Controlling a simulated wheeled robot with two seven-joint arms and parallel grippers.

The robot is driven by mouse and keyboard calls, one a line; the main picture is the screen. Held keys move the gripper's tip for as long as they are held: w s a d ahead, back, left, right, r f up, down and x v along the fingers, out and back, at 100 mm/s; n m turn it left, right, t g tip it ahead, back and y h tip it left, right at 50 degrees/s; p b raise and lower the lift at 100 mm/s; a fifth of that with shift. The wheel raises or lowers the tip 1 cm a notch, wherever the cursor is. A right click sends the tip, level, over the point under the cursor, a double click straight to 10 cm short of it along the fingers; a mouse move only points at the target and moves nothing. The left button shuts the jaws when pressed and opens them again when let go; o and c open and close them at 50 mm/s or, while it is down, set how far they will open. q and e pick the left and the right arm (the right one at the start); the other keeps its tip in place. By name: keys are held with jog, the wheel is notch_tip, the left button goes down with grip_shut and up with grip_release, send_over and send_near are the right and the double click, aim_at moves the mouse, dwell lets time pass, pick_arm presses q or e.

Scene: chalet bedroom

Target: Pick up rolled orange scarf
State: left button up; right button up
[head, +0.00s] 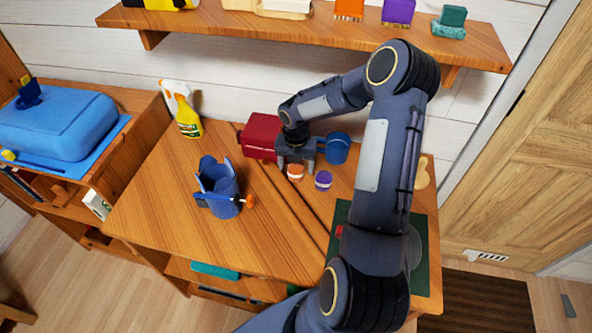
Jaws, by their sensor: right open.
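A small orange roll with a white band (295,173), which looks like the rolled orange scarf, sits on the wooden desk (165,215). My right gripper (296,160) points down just behind and above the orange roll, its jaws apart. I cannot tell whether a finger touches the roll. Nothing shows held in the jaws. My left gripper is not in view.
A small purple roll (323,180) sits right of the orange one. A red box (261,136) and a blue cup (337,148) stand close to the gripper. A blue holder (222,190) and a spray bottle (183,110) stand left. A shelf (300,30) hangs above.

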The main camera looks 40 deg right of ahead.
notch_tip(320, 180, down, 2)
jog(key=shift+f, duration=0.15)
jog(key=c, duration=1.1)
jog(key=shift+o, duration=0.2)
